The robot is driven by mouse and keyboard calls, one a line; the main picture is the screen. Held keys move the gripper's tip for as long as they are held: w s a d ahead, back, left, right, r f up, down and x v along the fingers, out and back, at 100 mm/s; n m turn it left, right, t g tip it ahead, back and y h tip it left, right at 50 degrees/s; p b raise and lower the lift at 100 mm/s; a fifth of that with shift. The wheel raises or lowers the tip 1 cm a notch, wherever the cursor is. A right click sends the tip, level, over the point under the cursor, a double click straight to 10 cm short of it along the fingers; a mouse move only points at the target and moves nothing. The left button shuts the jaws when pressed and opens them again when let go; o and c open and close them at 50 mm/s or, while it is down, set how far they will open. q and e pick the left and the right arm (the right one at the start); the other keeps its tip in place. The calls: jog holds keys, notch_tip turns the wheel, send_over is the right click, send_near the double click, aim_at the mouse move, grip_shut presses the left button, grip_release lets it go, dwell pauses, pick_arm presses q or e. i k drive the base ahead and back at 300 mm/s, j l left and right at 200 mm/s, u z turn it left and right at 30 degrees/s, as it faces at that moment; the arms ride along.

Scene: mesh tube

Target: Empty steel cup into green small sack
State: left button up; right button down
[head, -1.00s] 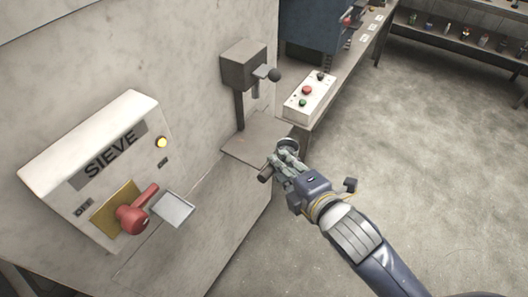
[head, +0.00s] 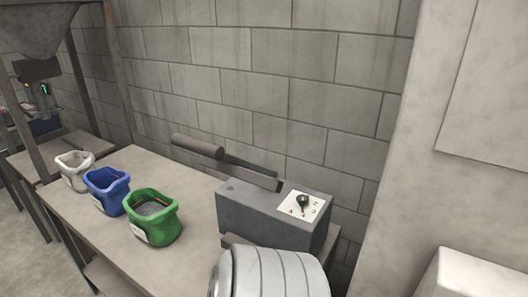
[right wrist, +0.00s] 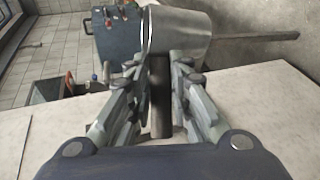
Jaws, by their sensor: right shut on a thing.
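The green small sack (head: 152,217) stands open on the bench in the head view, with something grey inside it. My right gripper (right wrist: 160,88) is shut on the dark handle (right wrist: 160,105) of the steel cup. The shiny steel cup (right wrist: 176,30) shows beyond the fingers in the right wrist view; its contents are hidden. Neither gripper shows in the head view, so I cannot see how far the cup is from the green sack. My left gripper is not in view.
A blue sack (head: 107,191) and a white sack (head: 74,171) stand in a row left of the green one on the bench (head: 80,228). A grey machine with a dial (head: 262,218) stands to the right. A block wall (head: 290,80) closes off the back.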

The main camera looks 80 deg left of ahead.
aim_at(153, 217)
jog(key=k+j+u, duration=0.25)
jog(key=k+j, duration=0.6)
jog(key=u, duration=3.3)
